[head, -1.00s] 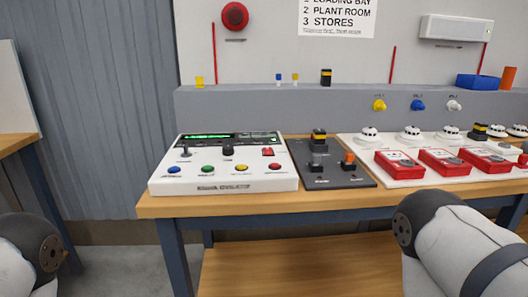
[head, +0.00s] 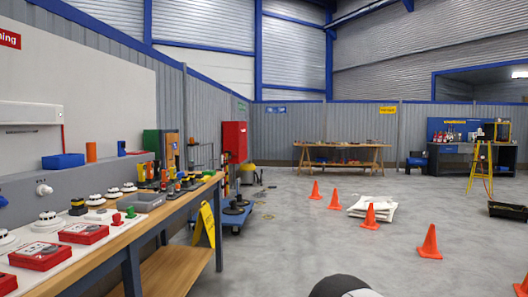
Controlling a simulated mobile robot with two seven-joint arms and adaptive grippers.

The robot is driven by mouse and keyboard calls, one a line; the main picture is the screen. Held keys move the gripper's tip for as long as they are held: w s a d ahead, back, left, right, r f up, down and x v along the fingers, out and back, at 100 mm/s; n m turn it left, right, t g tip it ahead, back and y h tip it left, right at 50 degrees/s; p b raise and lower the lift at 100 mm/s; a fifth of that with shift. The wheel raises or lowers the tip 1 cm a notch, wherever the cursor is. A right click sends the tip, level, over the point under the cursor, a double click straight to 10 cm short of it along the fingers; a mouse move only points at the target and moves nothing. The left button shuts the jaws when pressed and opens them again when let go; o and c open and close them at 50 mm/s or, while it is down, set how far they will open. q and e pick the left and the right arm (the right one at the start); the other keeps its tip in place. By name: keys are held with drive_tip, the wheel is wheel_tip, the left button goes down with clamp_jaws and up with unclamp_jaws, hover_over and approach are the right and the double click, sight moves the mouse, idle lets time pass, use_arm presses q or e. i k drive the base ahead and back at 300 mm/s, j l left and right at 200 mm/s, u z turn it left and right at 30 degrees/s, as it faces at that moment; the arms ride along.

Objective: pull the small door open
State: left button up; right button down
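A red wall cabinet (head: 235,142) hangs on the grey panelled wall beyond the far end of the bench. Neither of my grippers is in view. Only a rounded piece of my own arm shows at the bottom edge.
A bench (head: 120,245) with red call points and detectors runs along the left. A yellow floor sign (head: 205,224) and a blue trolley (head: 236,216) stand by its far end.

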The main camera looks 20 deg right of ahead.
sight(172, 140)
drive_tip(key=z, duration=0.15)
drive_tip(key=i+l+z, duration=0.25)
drive_tip(key=i, duration=0.2)
drive_tip(key=i+l+z, duration=0.15)
drive_tip(key=i+z, duration=0.15)
drive_tip(key=i, duration=0.2)
drive_tip(key=i+z, duration=0.25)
drive_tip(key=i, duration=2.15)
drive_tip(key=i+l+u, duration=0.15)
drive_tip(key=i+u, duration=0.35)
drive_tip(key=i+l+u, duration=0.3)
drive_tip(key=i+u, duration=0.15)
drive_tip(key=i+l+u, duration=0.65)
drive_tip(key=l+u, duration=0.2)
drive_tip(key=i+l+u, duration=0.15)
drive_tip(key=u, duration=0.2)
drive_tip(key=i+l+u, duration=0.1)
drive_tip(key=l+u, duration=0.6)
drive_tip(key=l, duration=0.15)
